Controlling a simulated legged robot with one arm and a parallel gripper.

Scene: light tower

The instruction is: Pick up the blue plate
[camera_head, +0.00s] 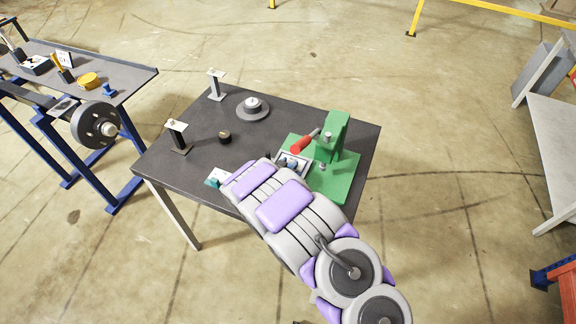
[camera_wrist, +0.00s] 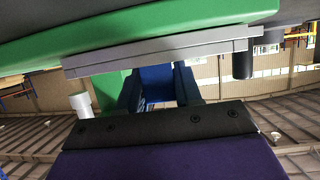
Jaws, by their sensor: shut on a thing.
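The blue plate (camera_wrist: 157,84) shows in the wrist view as a deep blue patch between the two dark fingers of my gripper (camera_wrist: 158,92). The gripper is shut on it. A grey slab edge and a green body lie close beyond the plate, and I cannot tell whether the plate touches them. In the head view my purple and grey arm covers the gripper and most of the plate's surroundings, close to the green press (camera_head: 334,150) at the table's front right.
The dark table (camera_head: 200,135) also bears a round grey disc (camera_head: 253,107), a small black cylinder (camera_head: 225,137) and two metal stands (camera_head: 216,85) (camera_head: 177,136). A blue-legged bench (camera_head: 130,77) stands at left. Open floor lies around the table.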

